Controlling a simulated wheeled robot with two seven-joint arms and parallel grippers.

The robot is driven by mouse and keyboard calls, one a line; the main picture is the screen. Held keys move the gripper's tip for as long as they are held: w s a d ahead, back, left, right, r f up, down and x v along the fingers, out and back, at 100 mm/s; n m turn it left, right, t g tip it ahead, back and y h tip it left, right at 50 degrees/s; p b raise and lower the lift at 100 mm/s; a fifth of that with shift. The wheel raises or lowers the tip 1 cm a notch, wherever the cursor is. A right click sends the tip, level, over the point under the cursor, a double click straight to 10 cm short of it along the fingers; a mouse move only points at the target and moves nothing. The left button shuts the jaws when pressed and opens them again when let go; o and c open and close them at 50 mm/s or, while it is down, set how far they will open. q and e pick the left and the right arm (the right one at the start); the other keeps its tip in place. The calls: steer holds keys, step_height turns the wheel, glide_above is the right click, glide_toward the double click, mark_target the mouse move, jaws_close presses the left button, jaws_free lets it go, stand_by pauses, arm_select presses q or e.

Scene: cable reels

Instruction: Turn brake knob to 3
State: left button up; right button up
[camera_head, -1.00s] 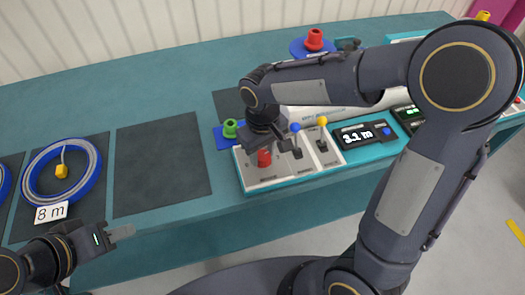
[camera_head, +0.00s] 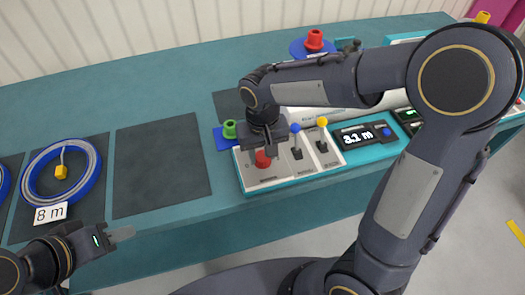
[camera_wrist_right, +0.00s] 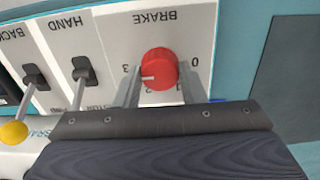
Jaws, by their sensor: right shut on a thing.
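The red brake knob (camera_head: 262,159) stands on the pale control panel (camera_head: 268,178); it also shows in the right wrist view (camera_wrist_right: 160,66). Its white pointer mark points left in the wrist view, near the printed 3. The 0 is on the opposite side; 1 and 2 are partly hidden by my gripper. My right gripper (camera_wrist_right: 159,90) is shut on the knob, one finger on each side. My left gripper (camera_head: 121,235) hangs at the lower left, away from the panel; its finger gap does not show.
Beside the knob are levers with a blue ball (camera_head: 295,128) and a yellow ball (camera_head: 322,121). A display (camera_head: 362,135) reads 3.1 m. A blue cable coil (camera_head: 95,165) labelled 8 m lies at left, with an empty dark mat (camera_head: 160,168) next to it.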

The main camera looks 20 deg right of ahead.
mark_target(263, 156)
steer(key=o, duration=1)
steer(key=shift+r, duration=0.1)
step_height(263, 156, up, 8)
steer(key=shift+f+p, duration=0.15)
steer(key=shift+p, duration=0.3)
steer(key=s+d+r+t+y+p, duration=0.1)
steer(key=s+d+t, duration=0.1)
steer(key=s, duration=0.3)
steer(key=s+d+r+m+t+y+p, duration=0.1)
steer(key=s+d+r, duration=0.1)
steer(key=s+d, duration=0.2)
steer(key=s+d+r+t+y+p, duration=0.1)
steer(key=s+d+t+p, duration=0.1)
steer(key=s, duration=0.5)
steer(key=shift+s+d+r+m+t+y, duration=0.15)
steer(key=shift+d+m+t+y, duration=0.2)
steer(key=shift+d, duration=0.25)
